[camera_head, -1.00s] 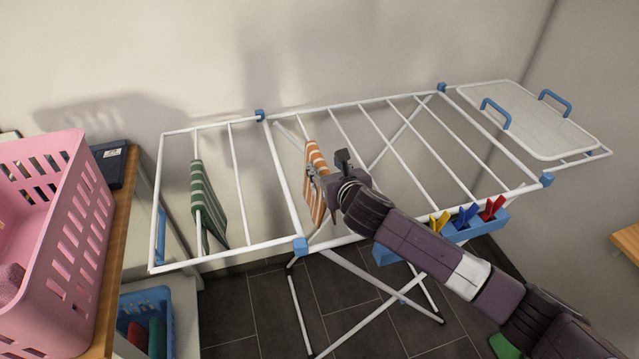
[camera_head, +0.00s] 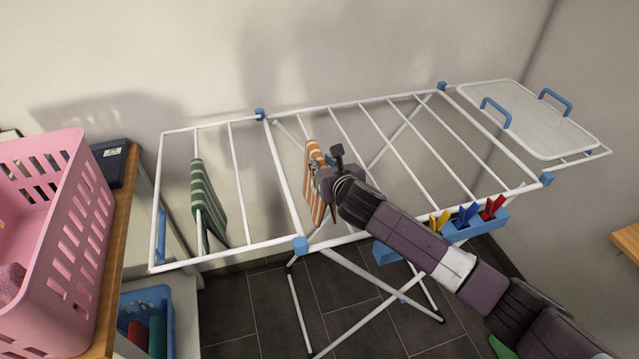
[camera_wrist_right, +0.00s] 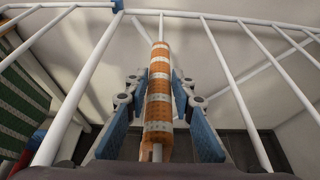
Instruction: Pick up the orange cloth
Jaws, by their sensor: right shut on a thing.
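The orange cloth (camera_head: 315,185), with white stripes, hangs folded over a bar of the white drying rack (camera_head: 281,183). In the right wrist view the cloth (camera_wrist_right: 158,92) runs between the two blue finger pads of my right gripper (camera_wrist_right: 156,128). In the head view my right gripper (camera_head: 326,180) is at the near side of the cloth, shut on it, and partly hides it. The cloth still lies over the bar. My left gripper is not in view.
A green striped cloth (camera_head: 206,205) hangs on a bar to the left. A blue peg box (camera_head: 476,226) hangs on the rack's near right side. A pink basket (camera_head: 62,235) stands on the left counter. A white board (camera_head: 527,119) with blue handles rests on the rack's right end.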

